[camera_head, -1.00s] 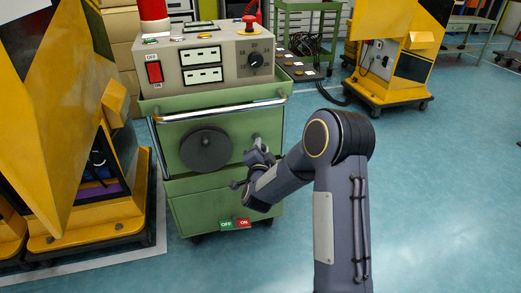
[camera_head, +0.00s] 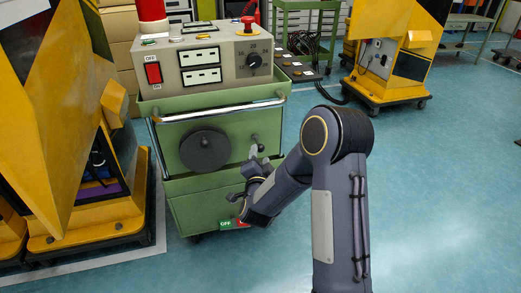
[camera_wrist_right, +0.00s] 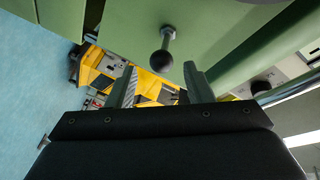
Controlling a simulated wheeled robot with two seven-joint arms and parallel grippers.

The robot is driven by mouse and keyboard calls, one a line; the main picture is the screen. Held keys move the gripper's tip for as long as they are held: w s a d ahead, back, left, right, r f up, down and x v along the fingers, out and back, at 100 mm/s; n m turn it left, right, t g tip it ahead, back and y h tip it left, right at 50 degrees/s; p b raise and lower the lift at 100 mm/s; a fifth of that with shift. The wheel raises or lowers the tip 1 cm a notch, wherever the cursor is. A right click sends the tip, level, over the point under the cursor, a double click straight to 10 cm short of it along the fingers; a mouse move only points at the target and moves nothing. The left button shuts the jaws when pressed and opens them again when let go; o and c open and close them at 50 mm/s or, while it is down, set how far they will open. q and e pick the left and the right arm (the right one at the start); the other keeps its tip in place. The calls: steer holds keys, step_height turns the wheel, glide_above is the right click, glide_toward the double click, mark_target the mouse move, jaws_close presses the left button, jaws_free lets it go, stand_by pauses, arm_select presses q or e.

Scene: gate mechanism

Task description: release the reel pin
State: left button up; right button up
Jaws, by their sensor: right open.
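The dark round reel (camera_head: 205,150) is on the front of the green cabinet. To its right, the reel pin (camera_head: 261,147) sticks out with a dark ball end. In the right wrist view the pin (camera_wrist_right: 164,58) shows as a thin stem with a black ball, ahead of and roughly between my fingers. My right gripper (camera_head: 246,176) is just below the pin, open and empty. Its two fingers stand apart in the wrist view (camera_wrist_right: 158,80), with a visible gap to the ball. My left gripper is not in view.
A control box (camera_head: 205,65) with a red switch and dial sits on the cabinet. A metal handle bar (camera_head: 215,111) crosses above the reel. A green/red OFF-ON label (camera_head: 226,224) is below. A yellow machine (camera_head: 60,130) stands left; blue floor (camera_head: 440,190) is open at right.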

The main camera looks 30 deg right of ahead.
steer(key=shift+v, duration=1.7)
steer(key=shift+r, duration=0.1)
steer(key=s+a+r+n+g+y, duration=0.2)
steer(key=s+a+r+n+y, duration=0.55)
steer(key=y, duration=0.25)
steer(key=s+a+f+n+g+y, duration=0.1)
steer(key=s+a+n+g+y, duration=0.2)
steer(key=s, duration=0.8)
steer(key=s+a+f+n+g+y, duration=0.15)
steer(key=s+n+g, duration=0.3)
steer(key=s, duration=0.65)
step_height(320, 180, up, 34)
steer(key=n+p, duration=0.1)
steer(key=p, duration=3.4)
steer(key=shift+s+a+h, duration=0.2)
steer(key=shift+s+h, duration=0.15)
steer(key=shift+h, duration=0.1)
